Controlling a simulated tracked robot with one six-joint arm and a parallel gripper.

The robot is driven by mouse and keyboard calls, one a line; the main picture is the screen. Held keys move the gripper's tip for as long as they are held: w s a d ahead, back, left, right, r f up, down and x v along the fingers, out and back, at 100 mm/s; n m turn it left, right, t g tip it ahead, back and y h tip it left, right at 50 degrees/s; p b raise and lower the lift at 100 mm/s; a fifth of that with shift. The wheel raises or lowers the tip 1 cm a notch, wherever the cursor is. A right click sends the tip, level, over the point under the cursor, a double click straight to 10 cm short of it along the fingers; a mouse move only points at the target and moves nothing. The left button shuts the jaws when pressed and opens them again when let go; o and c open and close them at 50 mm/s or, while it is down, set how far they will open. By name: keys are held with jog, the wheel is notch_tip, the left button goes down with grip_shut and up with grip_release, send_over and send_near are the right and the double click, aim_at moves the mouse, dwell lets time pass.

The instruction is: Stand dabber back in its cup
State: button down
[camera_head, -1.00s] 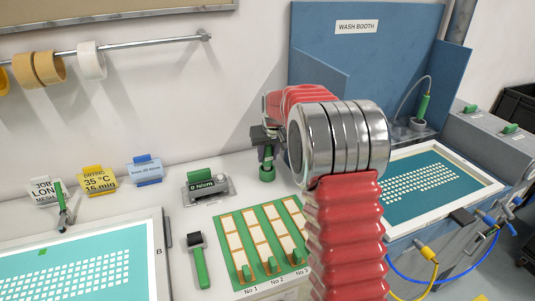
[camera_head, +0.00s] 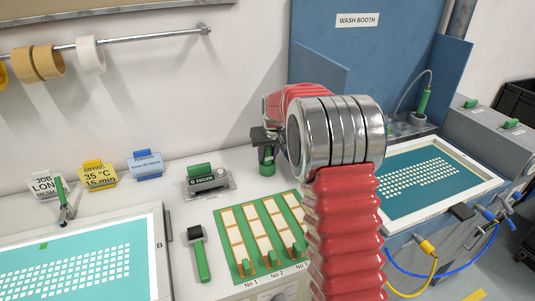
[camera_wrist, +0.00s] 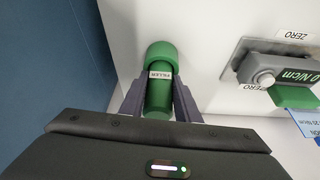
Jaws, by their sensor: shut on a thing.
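My gripper (camera_wrist: 159,100) is shut on a green cylinder with a small white label, which looks like the dabber (camera_wrist: 158,97). Its far end meets a wider, rounded green part (camera_wrist: 162,54). I cannot tell whether that part is the dabber's own head or a cup around it. In the head view my gripper (camera_head: 266,148) points down behind my red and silver arm, with the green end (camera_head: 267,168) below it near the white bench. Contact with the bench is unclear. No separate cup is clearly identifiable.
A grey meter with a green handle (camera_head: 207,181) stands left of my gripper. A green-and-white board (camera_head: 241,247) and a green-handled tool (camera_head: 200,255) lie in front. The blue wash booth (camera_head: 345,65) rises behind. Bare bench surrounds the green end.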

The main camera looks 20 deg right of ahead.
jog(key=c, duration=1.3)
grip_release()
jog(key=shift+o, duration=0.2)
jog(key=shift+r, duration=2.95)
jog(key=shift+r, duration=0.15)
jog(key=v, duration=1.3)
jog(key=shift+r, duration=0.2)
jog(key=shift+s+a, duration=0.1)
